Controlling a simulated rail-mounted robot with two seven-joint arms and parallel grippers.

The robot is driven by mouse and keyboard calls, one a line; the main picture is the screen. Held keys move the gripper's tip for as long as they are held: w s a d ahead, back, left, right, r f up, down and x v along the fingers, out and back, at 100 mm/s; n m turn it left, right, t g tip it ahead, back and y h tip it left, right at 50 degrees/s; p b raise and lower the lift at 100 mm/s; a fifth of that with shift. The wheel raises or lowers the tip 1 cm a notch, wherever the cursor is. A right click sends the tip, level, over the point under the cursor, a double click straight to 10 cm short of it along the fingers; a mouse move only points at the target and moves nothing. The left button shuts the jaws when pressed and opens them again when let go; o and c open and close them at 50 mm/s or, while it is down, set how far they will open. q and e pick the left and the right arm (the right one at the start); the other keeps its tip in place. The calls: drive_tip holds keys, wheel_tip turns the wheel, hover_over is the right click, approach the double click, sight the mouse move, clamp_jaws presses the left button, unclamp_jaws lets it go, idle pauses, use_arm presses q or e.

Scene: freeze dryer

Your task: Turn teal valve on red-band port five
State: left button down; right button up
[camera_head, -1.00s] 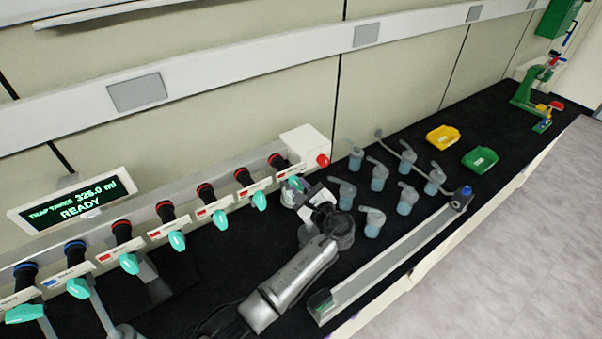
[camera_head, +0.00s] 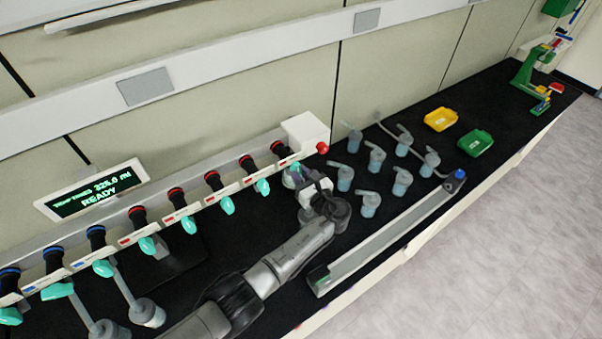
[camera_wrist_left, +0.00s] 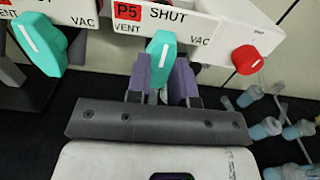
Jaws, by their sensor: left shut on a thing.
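The teal valve (camera_wrist_left: 161,52) of port five shows in the left wrist view beside a red "P5" label (camera_wrist_left: 127,11) and the word "SHUT". Its white stripe is close to upright and leans a little. My left gripper (camera_wrist_left: 160,88) has one purple finger on each side of this valve and is shut on it. In the head view the left gripper (camera_head: 298,180) is at the right end of the manifold (camera_head: 193,212), and it largely hides the valve. My right gripper is not in view.
A red knob (camera_head: 322,147) on a white box is just right of the port. A neighbouring teal valve (camera_wrist_left: 40,43) is close on the left. Several flasks (camera_head: 346,177) stand to the right, beyond them a yellow tray (camera_head: 441,119) and green tray (camera_head: 475,143). A display (camera_head: 95,190) reads "READY".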

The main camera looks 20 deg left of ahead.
use_arm(q)
drive_tip(key=c, duration=1)
unclamp_jaws()
drive_tip(key=b+v, duration=0.2)
drive_tip(key=v, duration=1.2)
